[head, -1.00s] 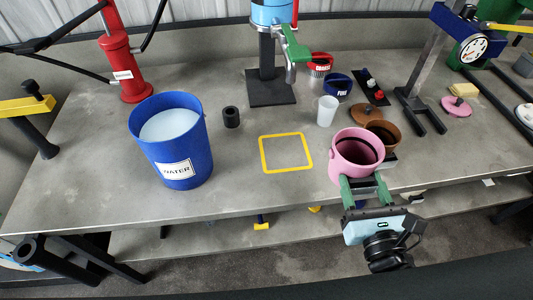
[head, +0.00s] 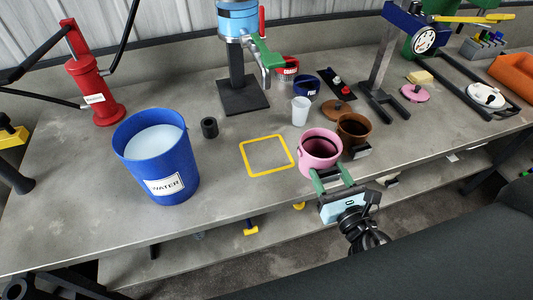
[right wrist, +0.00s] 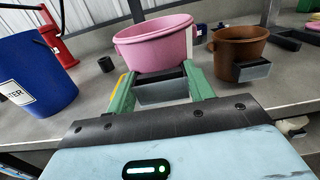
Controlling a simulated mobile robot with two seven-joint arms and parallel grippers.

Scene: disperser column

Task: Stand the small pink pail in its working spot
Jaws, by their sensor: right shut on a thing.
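The small pink pail (head: 321,143) is near the table's front edge, just right of a yellow square outline (head: 246,160) on the tabletop. My right gripper (head: 330,182) reaches in from the front and is shut on the grey block on the pail's near side. In the right wrist view the pail (right wrist: 152,48) is upright, beyond the green fingers (right wrist: 160,88) of the gripper. I cannot tell whether its base touches the table. The yellow square is empty. My left gripper is not in view.
A brown pail (head: 352,131) stands close at the pink pail's right. A white cup (head: 300,111) stands behind. A column stand (head: 238,85) rises at the back.

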